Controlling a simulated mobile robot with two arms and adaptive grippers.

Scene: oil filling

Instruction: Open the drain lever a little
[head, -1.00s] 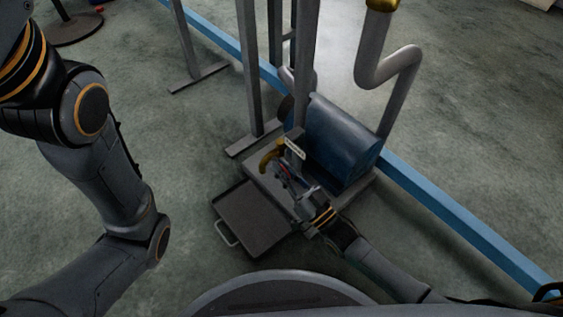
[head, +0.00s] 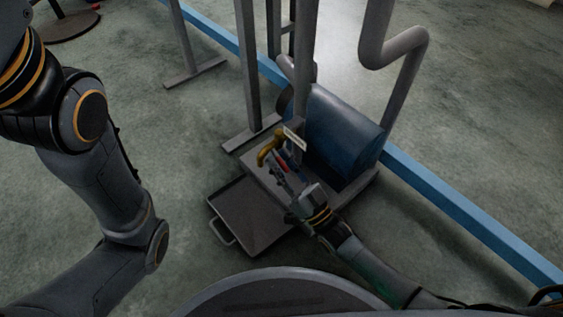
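The brass drain tap (head: 267,150) curves down from the pipework above the grey platform, over the back of the tray. A small red part, seemingly the drain lever (head: 282,161), shows just right of the tap, by a white label. My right gripper (head: 280,170) reaches in from the lower right, with its fingers pointing up-left at the red part. They look close to it or touching; at this size I cannot tell contact, or whether the fingers are open or shut. They hide part of the lever. My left arm stands at the left; its gripper is out of view.
A flat dark tray (head: 248,214) with a handle lies on the floor below the tap. A blue cylindrical tank (head: 338,130) stands behind my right gripper. Grey posts (head: 248,70) and a bent pipe (head: 398,52) rise nearby. A blue rail (head: 450,205) crosses the floor.

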